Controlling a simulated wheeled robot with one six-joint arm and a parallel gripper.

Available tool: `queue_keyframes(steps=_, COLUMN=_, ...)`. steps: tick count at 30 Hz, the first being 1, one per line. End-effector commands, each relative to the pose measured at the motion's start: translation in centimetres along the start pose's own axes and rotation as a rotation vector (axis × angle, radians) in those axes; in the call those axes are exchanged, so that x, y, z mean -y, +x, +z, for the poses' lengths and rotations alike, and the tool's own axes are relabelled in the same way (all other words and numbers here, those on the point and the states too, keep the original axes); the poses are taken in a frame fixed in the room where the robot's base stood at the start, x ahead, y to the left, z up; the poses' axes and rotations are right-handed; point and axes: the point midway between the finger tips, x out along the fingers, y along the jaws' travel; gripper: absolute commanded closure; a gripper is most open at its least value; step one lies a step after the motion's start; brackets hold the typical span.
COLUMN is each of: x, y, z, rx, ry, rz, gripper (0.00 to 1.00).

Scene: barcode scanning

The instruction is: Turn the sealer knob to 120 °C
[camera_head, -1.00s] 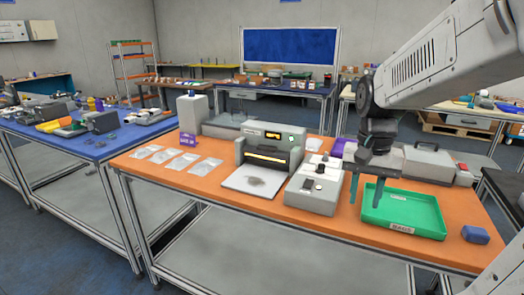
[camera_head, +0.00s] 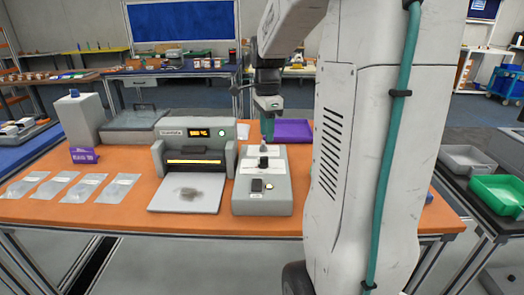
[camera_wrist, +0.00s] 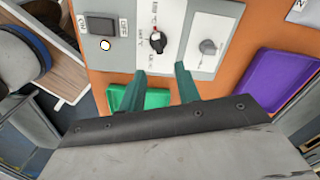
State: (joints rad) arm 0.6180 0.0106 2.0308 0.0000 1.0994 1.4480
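The sealer (camera_head: 186,150) is a grey machine with a lit display and a glowing slot. The grey control box (camera_head: 264,206) stands to its right. In the wrist view, a black knob (camera_wrist: 157,42) with a red mark sits on one white plate of the box, and a round grey knob (camera_wrist: 208,47) on another. The dial lettering is too small to read. My gripper (camera_wrist: 160,70) is open and empty, its two teal fingers apart, with the black knob just beyond the tips in the picture. In the head view, my gripper (camera_head: 267,130) hangs over the box's far end.
A purple tray (camera_head: 293,130) lies behind the box to the right. A green tray (camera_wrist: 140,98) shows behind the fingers in the wrist view. Clear bags (camera_head: 72,187) lie on the orange table's left. My arm hides the table's right part.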

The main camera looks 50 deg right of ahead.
Motion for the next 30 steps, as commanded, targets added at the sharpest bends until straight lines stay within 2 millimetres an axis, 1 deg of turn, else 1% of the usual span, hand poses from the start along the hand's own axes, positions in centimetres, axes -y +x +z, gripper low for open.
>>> queue_keyframes(steps=1, x=0.0, y=0.2, z=0.6, rx=0.0, ry=0.0, rz=0.001, gripper=0.67)
queue_keyframes(steps=5, x=-0.1, y=1.4, z=1.1, rx=0.0, ry=-0.002, rz=0.003, gripper=0.67)
queue_keyframes(steps=12, x=-0.1, y=5.3, z=1.2, rx=0.0, ry=-0.005, rz=0.005, gripper=0.67)
queue_keyframes(steps=16, x=-0.1, y=6.9, z=1.1, rx=0.0, ry=-0.004, rz=0.003, gripper=0.67)
queue_keyframes(steps=21, x=-0.1, y=7.8, z=1.0, rx=0.0, ry=-0.003, rz=0.001, gripper=0.67)
queue_keyframes(steps=28, x=-0.1, y=7.8, z=0.9, rx=0.0, ry=-0.002, rz=0.0, gripper=0.67)
queue_keyframes(steps=29, x=-0.1, y=7.8, z=0.9, rx=0.0, ry=-0.002, rz=0.001, gripper=0.76)
queue_keyframes(steps=30, x=-0.1, y=7.8, z=0.9, rx=0.0, ry=-0.002, rz=0.001, gripper=0.87)
